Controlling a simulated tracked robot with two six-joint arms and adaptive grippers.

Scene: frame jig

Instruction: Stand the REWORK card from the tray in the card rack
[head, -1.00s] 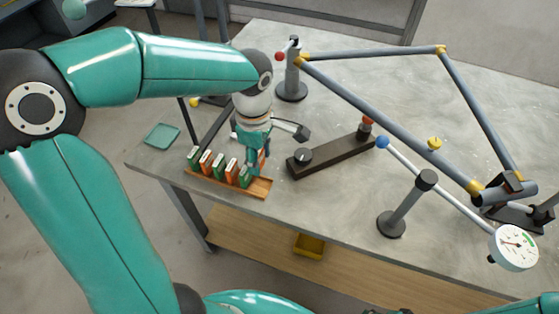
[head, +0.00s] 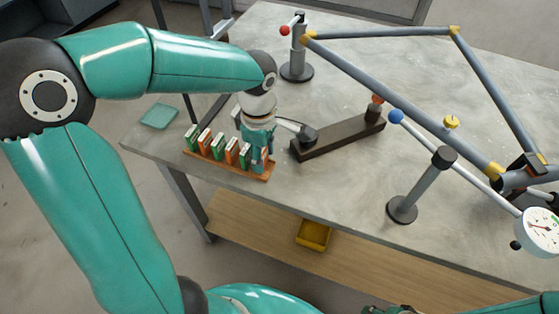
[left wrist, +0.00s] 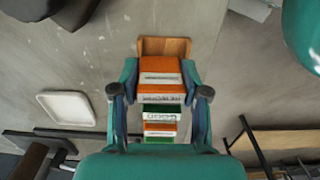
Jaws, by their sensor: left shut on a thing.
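The wooden card rack (head: 228,169) stands near the table's front left edge, holding a row of upright green and orange cards (head: 217,145). Its bare end (left wrist: 177,46) shows in the left wrist view. My left gripper (head: 262,160) points down at the rack's right end, shut on an orange card (left wrist: 160,69) with a white label too small to read. That card is in line with the row; whether its bottom edge is seated is hidden. A white tray (left wrist: 66,108) lies beside the rack in the left wrist view, apparently empty.
A dark bar fixture (head: 340,138) stands right of the rack, near my gripper. A bicycle-like tube frame (head: 400,106), a post (head: 402,209) and a dial gauge (head: 540,232) occupy the right side.

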